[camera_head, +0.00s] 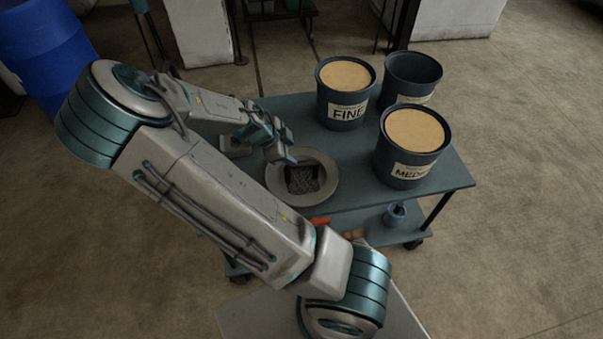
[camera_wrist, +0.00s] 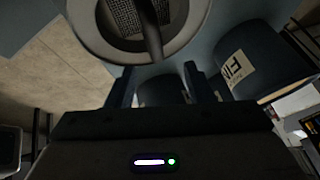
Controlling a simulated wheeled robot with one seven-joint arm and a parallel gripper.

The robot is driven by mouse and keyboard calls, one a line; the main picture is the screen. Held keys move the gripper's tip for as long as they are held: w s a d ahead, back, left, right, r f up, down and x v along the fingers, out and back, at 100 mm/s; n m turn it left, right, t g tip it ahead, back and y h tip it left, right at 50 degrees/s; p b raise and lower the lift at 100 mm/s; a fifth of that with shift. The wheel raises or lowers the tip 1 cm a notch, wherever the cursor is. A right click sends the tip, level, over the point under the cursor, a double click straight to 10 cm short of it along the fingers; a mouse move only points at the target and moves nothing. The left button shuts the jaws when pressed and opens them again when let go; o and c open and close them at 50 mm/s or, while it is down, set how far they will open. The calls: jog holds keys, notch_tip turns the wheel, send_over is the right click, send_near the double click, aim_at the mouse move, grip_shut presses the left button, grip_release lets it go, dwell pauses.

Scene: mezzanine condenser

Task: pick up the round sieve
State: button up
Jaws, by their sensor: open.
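The round sieve (camera_head: 326,187) is a shallow grey ring with a dark mesh centre. It lies on the blue-grey cart top (camera_head: 440,183), near the front edge. In the wrist view the sieve (camera_wrist: 190,40) is at the top, partly cut off, with a dark bar crossing its mesh. My gripper (camera_head: 288,158) is at the sieve's far left side in the head view, close to its rim; whether it touches cannot be told.
A tub marked FINE (camera_head: 344,112) and one marked MEDIUM (camera_head: 408,172), both filled with tan material, stand on the cart with an empty dark tub (camera_head: 428,97). The lower shelf holds a small blue cup (camera_head: 395,214). A blue barrel (camera_head: 48,50) stands at the upper left.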

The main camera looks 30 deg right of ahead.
aim_at(300, 163)
jog(key=x, duration=0.4)
jog(key=shift+d+f, duration=0.15)
jog(key=shift+f, duration=0.15)
jog(key=shift+a+f+x, duration=0.1)
jog(key=shift+a+x, duration=0.05)
jog(key=shift+x, duration=0.75)
jog(key=shift+a+f+x, duration=0.1)
jog(key=shift+a+x, duration=0.05)
jog(key=shift+x, duration=0.8)
jog(key=shift+a+f+x, duration=0.1)
jog(key=shift+a+x, duration=0.05)
jog(key=shift+x, duration=0.75)
jog(key=shift+s, duration=0.15)
grip_shut()
